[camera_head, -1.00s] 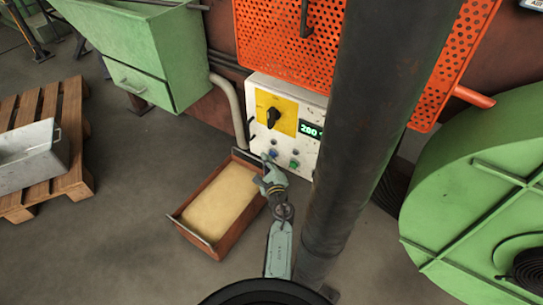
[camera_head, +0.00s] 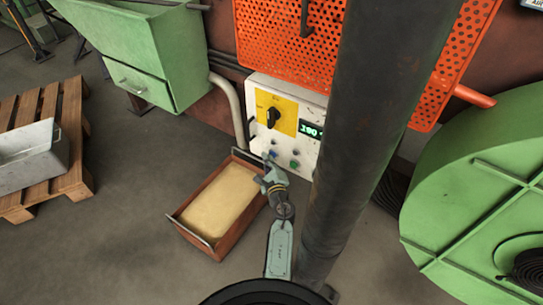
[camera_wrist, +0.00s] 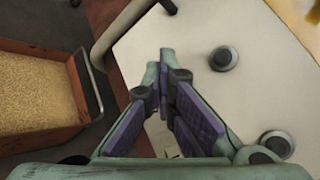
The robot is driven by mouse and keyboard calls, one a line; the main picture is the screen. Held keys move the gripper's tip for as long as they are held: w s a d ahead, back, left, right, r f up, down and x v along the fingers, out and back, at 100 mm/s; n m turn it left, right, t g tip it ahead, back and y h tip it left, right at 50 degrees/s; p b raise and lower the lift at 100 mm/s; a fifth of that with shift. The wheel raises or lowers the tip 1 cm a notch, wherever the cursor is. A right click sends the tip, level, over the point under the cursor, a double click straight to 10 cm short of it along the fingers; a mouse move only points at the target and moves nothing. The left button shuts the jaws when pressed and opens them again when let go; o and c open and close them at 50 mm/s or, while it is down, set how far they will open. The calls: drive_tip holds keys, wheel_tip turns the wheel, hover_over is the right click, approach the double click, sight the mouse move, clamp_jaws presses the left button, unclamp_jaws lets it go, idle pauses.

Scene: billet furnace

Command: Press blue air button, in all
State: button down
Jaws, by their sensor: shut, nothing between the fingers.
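The white control panel (camera_head: 308,148) stands below the orange mesh guard. On its lower part are a blue button (camera_head: 273,155) and a green button (camera_head: 294,164). My gripper (camera_head: 267,160) is shut and empty, with its tips just beside and below the blue button; I cannot tell whether they touch it. In the wrist view my gripper's tips (camera_wrist: 165,58) meet in front of the white panel face (camera_wrist: 188,36). Dark round buttons show there to the right, but their colours cannot be told.
A yellow plate with a black rotary knob (camera_head: 273,117) sits above the buttons. A brown sand-filled box (camera_head: 184,233) stands on the floor left of my gripper. A grey pipe (camera_head: 237,108) runs down beside the panel. A green round housing (camera_head: 440,200) is at right.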

drive_tip(key=shift+s+a, duration=0.35)
drive_tip(key=shift+s, duration=0.2)
drive_tip(key=s+a, duration=0.1)
drive_tip(key=s, duration=0.1)
drive_tip(key=s+a, duration=0.2)
idle(0.4)
idle(0.6)
